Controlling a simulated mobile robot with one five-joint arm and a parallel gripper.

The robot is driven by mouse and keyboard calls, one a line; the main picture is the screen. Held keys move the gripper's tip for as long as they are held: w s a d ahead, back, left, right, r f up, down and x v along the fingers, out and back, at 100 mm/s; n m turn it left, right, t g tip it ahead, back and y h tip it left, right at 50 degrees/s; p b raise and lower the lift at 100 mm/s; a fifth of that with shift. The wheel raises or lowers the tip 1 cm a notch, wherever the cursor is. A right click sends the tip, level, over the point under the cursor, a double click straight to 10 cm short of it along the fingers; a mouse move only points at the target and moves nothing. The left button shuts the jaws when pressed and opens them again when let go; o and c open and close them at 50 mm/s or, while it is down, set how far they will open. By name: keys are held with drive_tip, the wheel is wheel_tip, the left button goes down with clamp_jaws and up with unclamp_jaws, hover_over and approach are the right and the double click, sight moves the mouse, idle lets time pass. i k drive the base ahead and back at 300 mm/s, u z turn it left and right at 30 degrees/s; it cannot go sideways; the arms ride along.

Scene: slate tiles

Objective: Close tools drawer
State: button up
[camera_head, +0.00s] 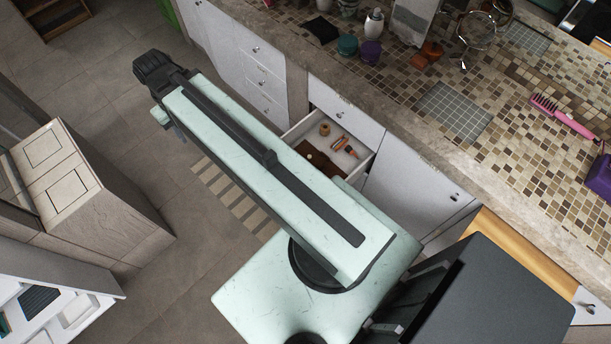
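An open white drawer (358,168) sticks out from the white cabinet under the tiled counter. It holds a few small items, among them an orange-brown round thing (325,129), a small orange and dark thing (341,144) and a brown flat thing (318,161). My pale green arm lies across the view and hides the drawer's front and near part. The dark end of my arm (153,68) points to the upper left, away from the drawer. My gripper's fingers cannot be made out there.
The counter (400,139) runs above the drawer, with jars, a mirror and a pink brush (565,117) on it. Closed drawers (262,77) stand to the left. A wooden cabinet (110,190) stands at the left. Grey tile floor (105,98) is clear between.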

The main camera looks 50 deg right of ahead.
sight(308, 129)
drive_tip(key=z, duration=3.1)
drive_tip(key=k, duration=1.75)
drive_tip(key=u, duration=1.05)
drive_tip(key=i, duration=1.7)
